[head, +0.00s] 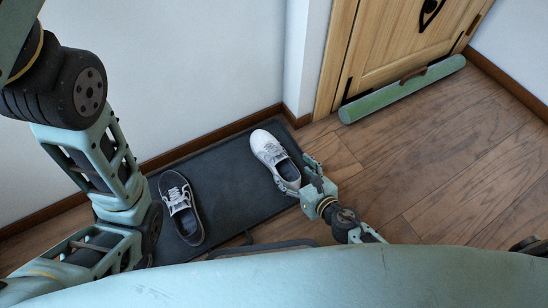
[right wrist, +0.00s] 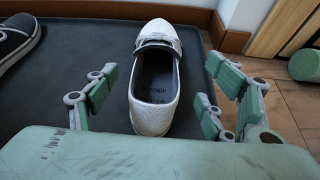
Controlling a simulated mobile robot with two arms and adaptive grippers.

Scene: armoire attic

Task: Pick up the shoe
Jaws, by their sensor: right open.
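A white shoe (head: 275,159) lies on a dark mat (head: 235,168), its toe pointing to the wall. A black shoe (head: 180,207) with white trim lies on the mat to its left. My right gripper (head: 296,181) is at the heel of the white shoe. In the right wrist view its open fingers (right wrist: 155,105) stand on both sides of the white shoe (right wrist: 156,80), with gaps visible, and the heel is between them. The black shoe shows partly at the left edge there (right wrist: 14,38). My left arm shows at the left of the head view, but its gripper is out of view.
A wooden door (head: 400,45) stands at the back right, with a green roll (head: 402,90) along its foot. White walls (head: 170,70) with a brown baseboard border the mat. The wooden floor (head: 440,150) to the right is clear.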

